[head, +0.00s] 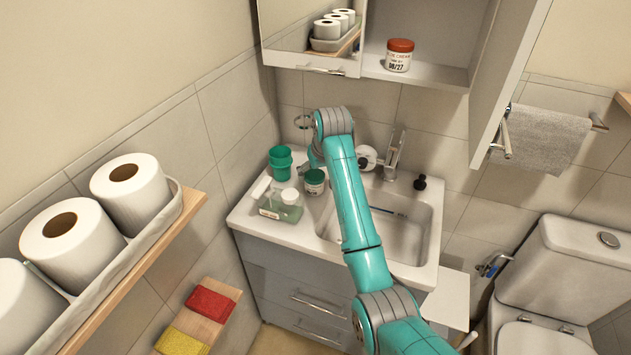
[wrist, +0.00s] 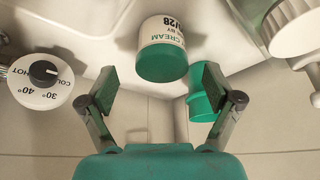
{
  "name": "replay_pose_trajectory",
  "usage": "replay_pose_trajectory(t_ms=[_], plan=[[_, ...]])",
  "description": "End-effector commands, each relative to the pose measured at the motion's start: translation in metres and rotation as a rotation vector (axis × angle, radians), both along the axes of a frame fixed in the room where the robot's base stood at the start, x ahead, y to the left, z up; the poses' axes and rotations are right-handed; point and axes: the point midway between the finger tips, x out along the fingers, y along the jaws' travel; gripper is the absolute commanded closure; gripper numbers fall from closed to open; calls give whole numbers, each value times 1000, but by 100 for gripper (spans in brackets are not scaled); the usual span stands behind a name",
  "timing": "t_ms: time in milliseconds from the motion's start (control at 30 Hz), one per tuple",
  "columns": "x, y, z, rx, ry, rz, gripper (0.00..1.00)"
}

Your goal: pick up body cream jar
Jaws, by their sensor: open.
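A white jar with a green lid (head: 314,182) stands on the washbasin counter, left of the basin. It also shows in the wrist view (wrist: 162,45), with "CREAM" and "/28" readable on its label. My gripper (wrist: 160,88) is open and empty, its two fingers apart with the jar ahead between their lines, not touching it. In the head view my gripper is close above the jar and partly hidden by my arm. A second white cream jar with a red lid (head: 399,56) stands in the open wall cabinet. I cannot tell from the labels which is the body cream.
A white temperature dial (wrist: 40,85) and the tap (head: 395,155) are nearby.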

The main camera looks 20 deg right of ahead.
Motion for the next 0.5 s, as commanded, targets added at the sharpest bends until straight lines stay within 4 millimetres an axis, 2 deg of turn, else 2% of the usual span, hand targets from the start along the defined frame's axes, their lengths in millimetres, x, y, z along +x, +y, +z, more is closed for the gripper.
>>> replay_pose_trajectory(t_ms=[233,500], plan=[[6,1,-15,0,0,0,10],[20,3,-48,0,1,0,10]])
